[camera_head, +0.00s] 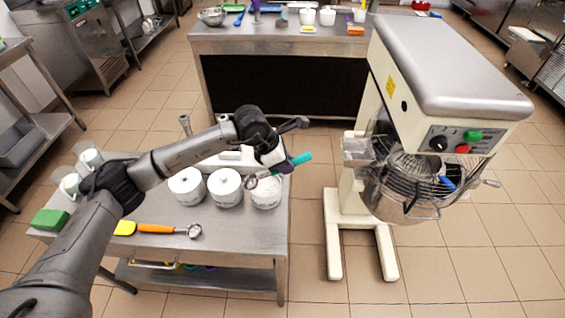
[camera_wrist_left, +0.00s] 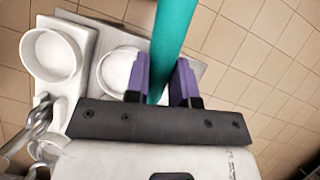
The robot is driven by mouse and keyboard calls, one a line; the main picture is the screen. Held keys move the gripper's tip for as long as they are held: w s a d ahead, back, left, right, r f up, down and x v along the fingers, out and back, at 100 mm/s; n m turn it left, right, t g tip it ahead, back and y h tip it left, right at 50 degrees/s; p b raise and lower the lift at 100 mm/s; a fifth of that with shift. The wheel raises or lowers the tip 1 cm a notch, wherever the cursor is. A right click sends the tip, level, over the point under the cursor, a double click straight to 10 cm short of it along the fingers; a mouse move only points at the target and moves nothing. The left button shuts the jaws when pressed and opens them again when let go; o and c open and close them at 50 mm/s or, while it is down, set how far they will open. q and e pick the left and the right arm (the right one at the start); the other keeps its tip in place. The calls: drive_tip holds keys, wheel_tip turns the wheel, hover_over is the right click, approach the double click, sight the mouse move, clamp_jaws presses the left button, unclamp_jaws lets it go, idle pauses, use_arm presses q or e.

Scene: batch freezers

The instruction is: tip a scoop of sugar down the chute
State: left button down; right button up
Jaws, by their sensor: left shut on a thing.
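My left gripper (camera_head: 287,164) is shut on the teal handle of a scoop (camera_head: 302,159). The same gripper (camera_wrist_left: 163,82) shows in the left wrist view, its purple fingers on both sides of the teal handle (camera_wrist_left: 173,35). Two more white canisters (camera_head: 186,188) (camera_head: 225,190) stand to the left. The grey metal chute (camera_head: 356,146) is on the mixer's left side, apart from the gripper. My right gripper is out of view.
The mixer (camera_head: 450,75) stands right of the steel table (camera_head: 235,245), with open floor between. An orange-handled scoop (camera_head: 160,229) and a green block (camera_head: 50,219) lie on the table. A second counter (camera_head: 300,40) with containers is at the back.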

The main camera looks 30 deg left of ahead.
use_arm(q)
drive_tip(key=m+g+h, duration=0.1)
drive_tip(key=m, duration=0.1)
drive_tip(key=m+g+h, duration=0.1)
drive_tip(key=m, duration=0.2)
drive_tip(key=shift+w+d+r, duration=0.15)
drive_tip(key=shift+w, duration=0.05)
drive_tip(key=shift+m+g+h, duration=0.3)
drive_tip(key=shift+m+g, duration=0.5)
drive_tip(key=shift+m, duration=0.8)
